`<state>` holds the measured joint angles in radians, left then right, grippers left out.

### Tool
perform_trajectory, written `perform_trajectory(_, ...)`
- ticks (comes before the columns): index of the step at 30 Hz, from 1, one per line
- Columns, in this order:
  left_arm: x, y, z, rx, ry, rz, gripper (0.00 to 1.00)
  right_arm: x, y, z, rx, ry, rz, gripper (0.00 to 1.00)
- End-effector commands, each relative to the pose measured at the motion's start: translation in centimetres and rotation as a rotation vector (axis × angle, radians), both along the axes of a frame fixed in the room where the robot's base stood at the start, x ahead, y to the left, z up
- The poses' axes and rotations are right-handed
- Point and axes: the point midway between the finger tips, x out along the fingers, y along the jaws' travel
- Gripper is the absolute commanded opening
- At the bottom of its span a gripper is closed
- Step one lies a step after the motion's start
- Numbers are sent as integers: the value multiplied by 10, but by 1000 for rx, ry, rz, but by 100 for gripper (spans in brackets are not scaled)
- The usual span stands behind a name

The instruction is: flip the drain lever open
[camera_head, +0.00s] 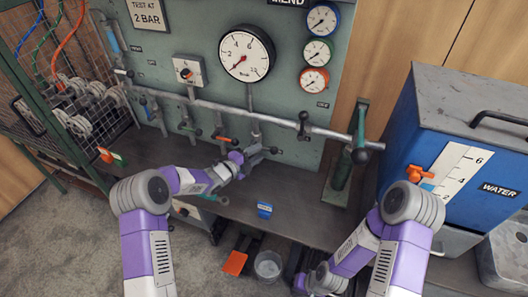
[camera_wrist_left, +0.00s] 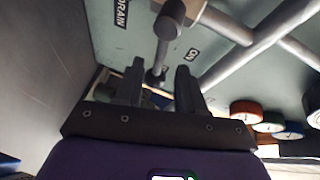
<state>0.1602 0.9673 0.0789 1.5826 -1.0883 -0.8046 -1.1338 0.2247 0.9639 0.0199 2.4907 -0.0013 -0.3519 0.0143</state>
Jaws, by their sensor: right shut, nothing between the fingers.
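In the left wrist view a DRAIN label (camera_wrist_left: 122,12) is on the green panel, with a grey drain valve stem and lever (camera_wrist_left: 163,45) beside it. The lever's dark end lies between or just beyond the fingertips; I cannot tell if they touch it. My left gripper (camera_wrist_left: 157,82) is open, its two dark fingers apart. In the head view my left gripper (camera_head: 258,155) is at the lower pipework below the big gauge, where arm and fingers partly hide the valve. My right gripper (camera_head: 302,284) is low at the bottom, away from the panel, shut and empty.
A horizontal pipe (camera_head: 255,115) with several levers crosses the panel. A blue water tank (camera_head: 445,130) stands at the right, and a green post (camera_head: 342,175) stands beside the panel. A blue item (camera_head: 265,210) lies on the bench (camera_head: 300,205).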

Motion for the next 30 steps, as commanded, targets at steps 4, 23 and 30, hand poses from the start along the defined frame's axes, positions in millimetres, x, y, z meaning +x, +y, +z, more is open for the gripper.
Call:
perform_trajectory(4, 17, -16, -5, -1, 1, -1, 39, 0, 0, -8, 0, 0, 0, 0)
perform_trajectory(23, 33, -30, -7, -2, 5, 2, 25, 0, 0, -12, 0, 0, 0, 0)
perform_trajectory(30, 33, -29, -7, -2, 5, 2, 0, 0, 0, -12, 0, 1, 0, 0)
